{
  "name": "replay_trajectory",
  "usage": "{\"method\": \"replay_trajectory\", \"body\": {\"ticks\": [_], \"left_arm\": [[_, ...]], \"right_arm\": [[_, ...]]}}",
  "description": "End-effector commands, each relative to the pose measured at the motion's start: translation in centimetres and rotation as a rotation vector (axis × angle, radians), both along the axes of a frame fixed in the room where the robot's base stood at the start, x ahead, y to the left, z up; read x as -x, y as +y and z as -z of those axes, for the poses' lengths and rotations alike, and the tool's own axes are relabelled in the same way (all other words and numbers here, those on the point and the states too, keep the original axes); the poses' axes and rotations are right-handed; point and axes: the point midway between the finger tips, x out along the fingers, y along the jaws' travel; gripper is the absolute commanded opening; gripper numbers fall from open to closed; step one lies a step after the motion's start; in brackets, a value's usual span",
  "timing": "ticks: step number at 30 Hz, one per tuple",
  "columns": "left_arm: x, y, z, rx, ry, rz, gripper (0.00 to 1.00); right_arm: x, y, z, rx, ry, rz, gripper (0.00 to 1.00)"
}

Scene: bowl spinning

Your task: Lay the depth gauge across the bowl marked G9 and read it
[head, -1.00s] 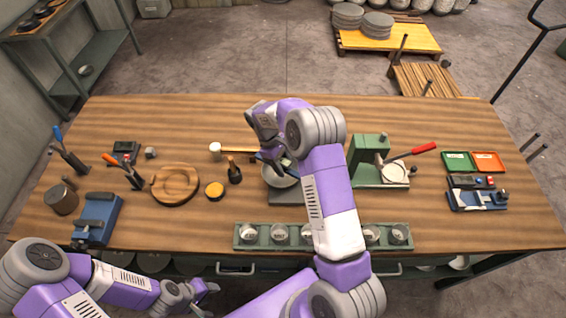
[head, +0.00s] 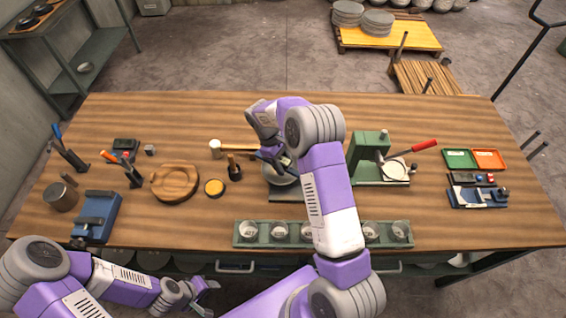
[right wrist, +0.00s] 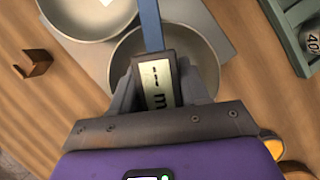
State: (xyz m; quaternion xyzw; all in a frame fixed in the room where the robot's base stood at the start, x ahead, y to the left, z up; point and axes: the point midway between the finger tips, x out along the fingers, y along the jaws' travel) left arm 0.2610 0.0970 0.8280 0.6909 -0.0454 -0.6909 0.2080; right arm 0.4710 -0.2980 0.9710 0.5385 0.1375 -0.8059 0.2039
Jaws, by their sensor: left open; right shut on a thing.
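My right gripper (head: 278,158) is shut on the depth gauge (right wrist: 156,82), whose small display shows dashes and part of a letter. The gauge's blue bar (right wrist: 151,25) reaches over a grey bowl (right wrist: 195,50) in the right wrist view. This bowl (head: 283,181) also shows in the head view, partly hidden by my gripper. I cannot tell whether the bar touches the rim. A second grey bowl (right wrist: 75,22) with a white label patch stands beside it; no G9 mark is readable. My left gripper (head: 208,290) is open and empty near the table's front edge.
A green tray (head: 243,234) of several cups lies in front of the bowl. A green press (head: 367,160) with a red lever stands to the right. A mallet (head: 215,149), a brush (head: 235,170) and a round wooden board (head: 160,187) stand to the left.

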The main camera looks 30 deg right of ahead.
Motion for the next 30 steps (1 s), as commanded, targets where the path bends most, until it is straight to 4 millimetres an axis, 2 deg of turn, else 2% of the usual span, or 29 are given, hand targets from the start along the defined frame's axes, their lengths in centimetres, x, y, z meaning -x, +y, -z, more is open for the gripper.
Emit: {"method": "replay_trajectory", "body": {"ticks": [8, 9, 14, 23, 26, 30], "left_arm": [[0.0, 0.0, 0.0, 0.000, 0.000, 0.000, 0.43], [0.0, 0.0, 0.0, 0.000, 0.000, 0.000, 0.43], [0.0, 0.0, 0.0, 0.000, 0.000, 0.000, 0.43], [0.0, 0.0, 0.0, 0.000, 0.000, 0.000, 0.43], [0.0, 0.0, 0.0, 0.000, 0.000, 0.000, 0.43], [0.0, 0.0, 0.0, 0.000, 0.000, 0.000, 0.43]], "right_arm": [[0.0, 0.0, 0.0, 0.000, -0.001, 0.000, 0.00], [0.0, 0.0, 0.0, 0.000, -0.001, 0.000, 0.51], [0.0, 0.0, 0.0, 0.000, -0.001, 0.000, 0.75], [-0.1, 0.0, -0.1, 0.000, -0.001, 0.000, 0.75], [-0.4, 0.2, -0.9, -0.001, -0.003, 0.000, 0.75], [-1.3, 0.7, -3.2, 0.000, -0.007, -0.001, 0.75]]}}
